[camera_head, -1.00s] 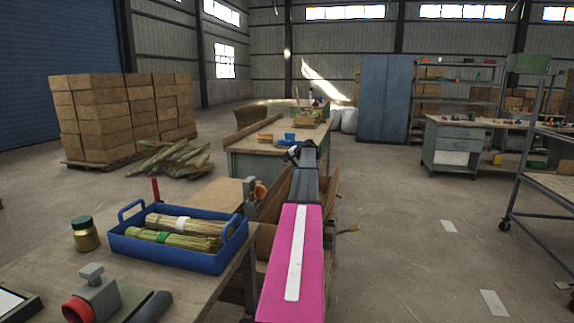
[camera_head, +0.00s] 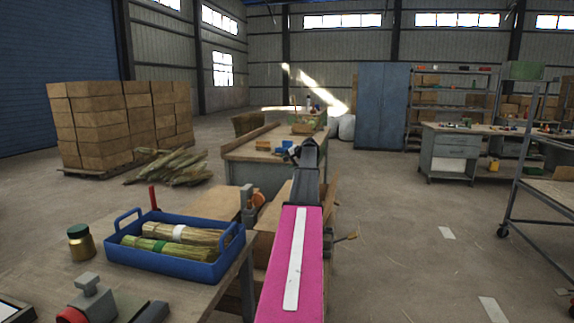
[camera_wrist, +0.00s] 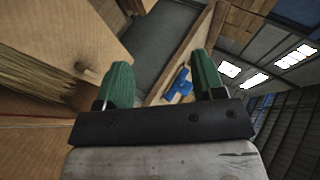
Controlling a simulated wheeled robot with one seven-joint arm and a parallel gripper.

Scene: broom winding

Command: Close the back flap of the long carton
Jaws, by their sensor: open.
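The long carton is brown cardboard, mostly hidden behind my pink and grey arm in the head view. Part of its side (camera_head: 264,243) shows left of the arm, and a raised cardboard flap (camera_head: 331,195) shows right of it. In the wrist view a large cardboard panel (camera_wrist: 105,38) fills the upper left, with straw bristles (camera_wrist: 38,88) beside it. I cannot tell for certain which panel is the back flap. My gripper (camera_wrist: 163,80) has green fingers spread apart with nothing between them; the left finger is close to the cardboard, contact unclear.
A blue tray (camera_head: 165,262) with straw bundles sits on the near-left bench, beside a brass-coloured jar (camera_head: 82,243) and a clamp-like tool (camera_head: 95,298). A workbench (camera_head: 245,175) with blue items stands beyond the carton. Open floor (camera_head: 400,230) lies to the right.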

